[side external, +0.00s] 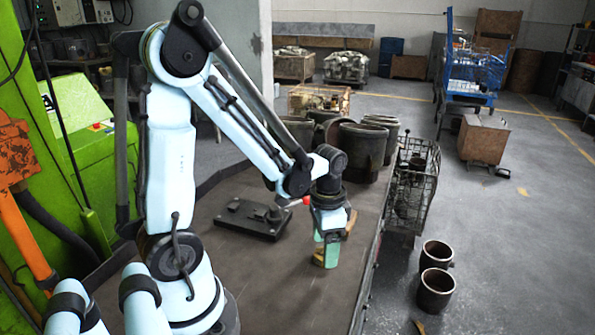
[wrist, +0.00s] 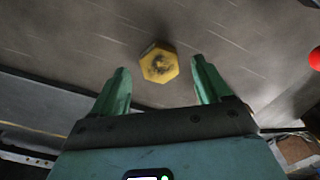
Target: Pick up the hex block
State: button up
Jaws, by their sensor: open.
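The hex block (wrist: 158,64) is yellow with a dark, worn patch on its top face. In the wrist view it lies on the dark table, framed between the fingertips of my gripper (wrist: 161,70). There is clear space on both sides of it. In the side view the hex block (side external: 318,258) shows only as a yellow bit beside and partly behind the teal fingers. My gripper (side external: 328,250) points down there, close to the table top, open and empty. How far the fingertips are above the block I cannot tell.
A black plate fixture (side external: 252,218) lies on the table (side external: 285,285) left of my gripper. A red ball (wrist: 315,58) shows at the wrist view's right edge. A brown piece (side external: 350,224) is just right of the gripper. Large metal cylinders (side external: 362,150) stand at the table's far end.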

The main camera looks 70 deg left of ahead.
jog(key=shift+f, duration=0.9)
jog(key=c, duration=1.4)
jog(key=shift+r, duration=0.15)
